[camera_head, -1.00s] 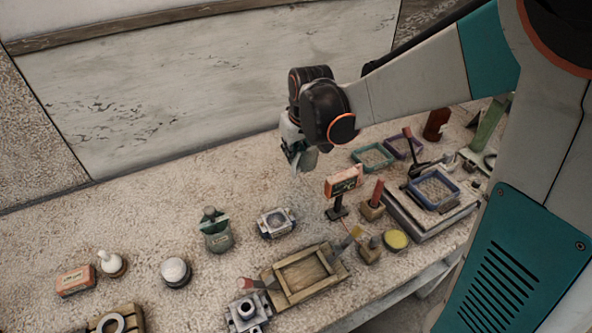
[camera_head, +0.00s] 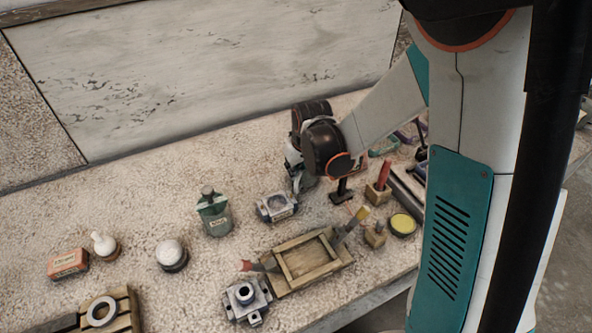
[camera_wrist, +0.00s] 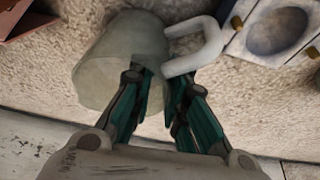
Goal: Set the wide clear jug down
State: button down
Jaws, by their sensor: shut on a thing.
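The wide clear jug (camera_wrist: 108,62) shows in the wrist view as a greenish, see-through cylinder, with a pale looped handle (camera_wrist: 207,42) on its right. My gripper (camera_wrist: 158,76) is shut on the jug, its fingertips at the handle side of the body. In the head view my gripper (camera_head: 300,183) is low over the worktop, behind the grey mould. The jug is hard to make out there against the fingers. I cannot tell whether its base touches the worktop.
A grey mould with a round hollow (camera_wrist: 277,31) is close to the handle; it also shows in the head view (camera_head: 277,207). A green bottle (camera_head: 215,214) stands left of it. A wooden frame (camera_head: 275,262) lies in front. Bare worktop stretches behind the bottle toward the wall.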

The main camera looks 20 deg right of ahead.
jog(key=shift+r, duration=0.1)
jog(key=c, duration=1.5)
grip_release()
